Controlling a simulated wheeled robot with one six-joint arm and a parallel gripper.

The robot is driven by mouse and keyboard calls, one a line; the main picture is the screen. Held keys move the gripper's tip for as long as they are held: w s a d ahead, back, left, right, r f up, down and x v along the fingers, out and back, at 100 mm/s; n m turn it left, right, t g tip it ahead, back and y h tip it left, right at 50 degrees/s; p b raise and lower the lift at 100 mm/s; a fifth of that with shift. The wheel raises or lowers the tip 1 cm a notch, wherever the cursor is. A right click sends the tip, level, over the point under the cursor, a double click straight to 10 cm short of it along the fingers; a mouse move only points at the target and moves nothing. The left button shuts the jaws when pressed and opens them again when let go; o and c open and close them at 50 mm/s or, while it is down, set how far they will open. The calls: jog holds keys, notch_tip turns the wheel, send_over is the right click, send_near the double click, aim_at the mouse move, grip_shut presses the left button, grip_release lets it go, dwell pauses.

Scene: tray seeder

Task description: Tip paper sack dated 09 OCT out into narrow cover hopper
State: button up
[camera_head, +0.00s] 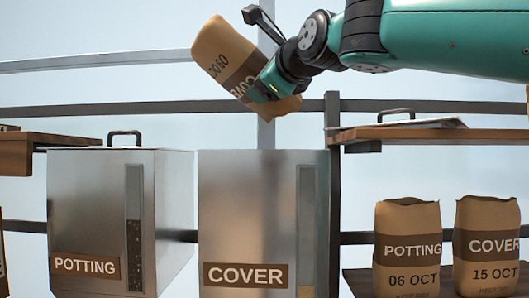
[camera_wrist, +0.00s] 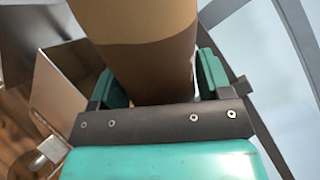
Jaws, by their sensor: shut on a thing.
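My gripper (camera_head: 272,88) is shut on a brown paper sack (camera_head: 222,55), high above the narrow COVER hopper (camera_head: 250,225). The sack is tilted well over, base up to the left and the other end down to the right. Its dark band reads partly COVE, and the upside-down date is partly legible, consistent with 09 OC. In the wrist view the sack (camera_wrist: 140,50) sits between both fingers of my gripper (camera_wrist: 160,85). No falling material shows. The hopper's inside is hidden in the head view; its level window shows pale material only near the bottom.
The POTTING hopper (camera_head: 100,215) stands left, with a handle on top. A flat plate with a handle (camera_head: 405,124) lies on the right upper shelf. Below stand a POTTING sack dated 06 OCT (camera_head: 407,225) and a COVER sack dated 15 OCT (camera_head: 487,222). Rails run behind.

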jog(key=shift+w+d+r+m, duration=0.3)
jog(key=shift+d+m, duration=0.2)
jog(key=shift+m, duration=0.25)
jog(key=shift+w+d+r+m, duration=0.25)
jog(key=shift+d+m, duration=0.2)
jog(key=shift+m, duration=0.3)
dwell(0.4)
jog(key=shift+w+d+r+m, duration=0.1)
jog(key=shift+w+d+m, duration=0.15)
jog(key=shift+d+m, duration=0.5)
dwell(0.4)
jog(key=shift+a, duration=0.15)
dwell(0.7)
